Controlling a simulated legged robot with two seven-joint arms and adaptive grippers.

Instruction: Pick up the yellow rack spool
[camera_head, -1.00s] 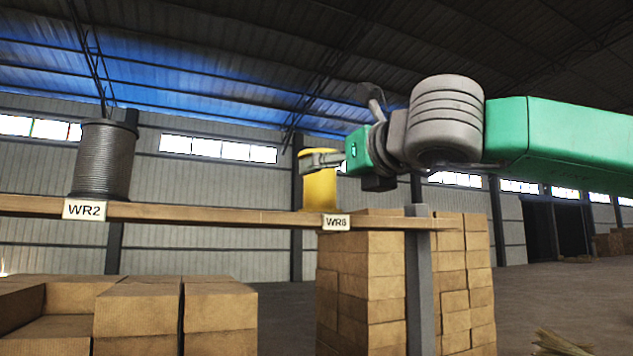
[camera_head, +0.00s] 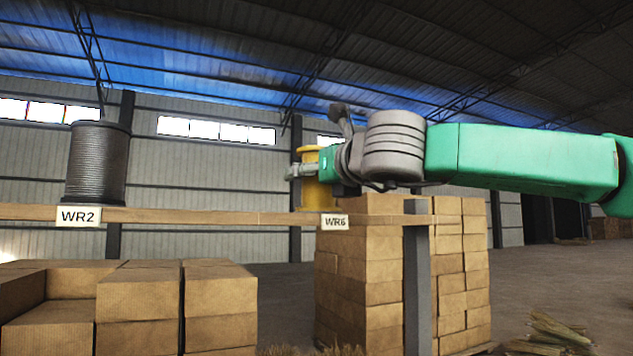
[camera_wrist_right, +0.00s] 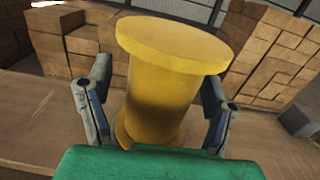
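The yellow spool (camera_head: 318,196) stands upright on the wooden shelf (camera_head: 250,217) above the label WR6, partly hidden by my right gripper (camera_head: 292,172) in the head view. In the right wrist view the yellow spool (camera_wrist_right: 165,90) stands between the two fingers of my right gripper (camera_wrist_right: 157,100). The fingers are spread on either side of it, with a visible gap on the left; contact on the right cannot be told. My left gripper is not in view.
A grey wire spool (camera_head: 97,163) stands on the shelf at left above the label WR2 (camera_head: 78,216). Stacked boxes (camera_head: 360,275) stand beneath and behind the shelf's right end, beside a grey post (camera_head: 417,290). More boxes (camera_head: 140,300) sit at lower left.

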